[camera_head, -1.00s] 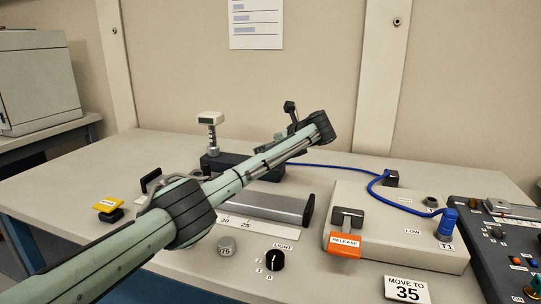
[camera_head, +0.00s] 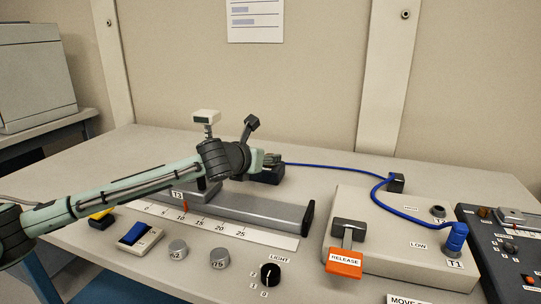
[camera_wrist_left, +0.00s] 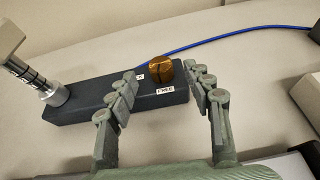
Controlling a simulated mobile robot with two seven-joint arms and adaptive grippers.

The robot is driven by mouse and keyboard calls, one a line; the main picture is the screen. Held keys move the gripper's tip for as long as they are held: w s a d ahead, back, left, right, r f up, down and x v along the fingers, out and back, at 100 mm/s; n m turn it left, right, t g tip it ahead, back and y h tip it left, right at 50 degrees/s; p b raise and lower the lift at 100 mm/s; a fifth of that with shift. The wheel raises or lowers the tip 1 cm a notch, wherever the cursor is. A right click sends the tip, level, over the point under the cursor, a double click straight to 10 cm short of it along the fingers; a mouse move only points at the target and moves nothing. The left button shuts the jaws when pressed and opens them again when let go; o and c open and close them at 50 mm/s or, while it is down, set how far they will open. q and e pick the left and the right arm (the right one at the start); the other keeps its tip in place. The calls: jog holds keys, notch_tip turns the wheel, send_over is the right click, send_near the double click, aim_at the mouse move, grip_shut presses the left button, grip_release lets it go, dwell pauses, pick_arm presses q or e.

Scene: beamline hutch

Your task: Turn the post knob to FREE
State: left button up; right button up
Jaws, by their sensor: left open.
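The post knob (camera_wrist_left: 161,69) is a copper-coloured round knob on the right end of a dark block (camera_wrist_left: 90,100) in the left wrist view. A FREE label (camera_wrist_left: 165,90) lies just in front of it; another label at its left is partly hidden by a finger. A dark line marks the knob, but I cannot tell which label it points to. My left gripper (camera_wrist_left: 160,76) is open, with the knob appearing between its fingertips and gaps on both sides. In the head view my left gripper (camera_head: 272,160) hides the knob, over the block's right end.
A post with a white top (camera_head: 206,117) rises from the block's left end. A blue cable (camera_head: 335,166) runs behind to the grey box (camera_head: 400,245). The rail (camera_head: 250,207) with its scale lies in front, with the RELEASE lever (camera_head: 344,262) to the right.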

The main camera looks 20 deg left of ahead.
pick_arm(q)
jog(key=x, duration=0.6)
jog(key=shift+c, duration=0.4)
grip_shut()
jog(key=shift+d+n+y, duration=0.15)
jog(key=shift+n+y, duration=0.65)
jog(key=shift+y, duration=0.2)
jog(key=shift+n+y, duration=0.7)
jog(key=shift+y, duration=0.1)
jog(key=shift+o, duration=0.4)
grip_release()
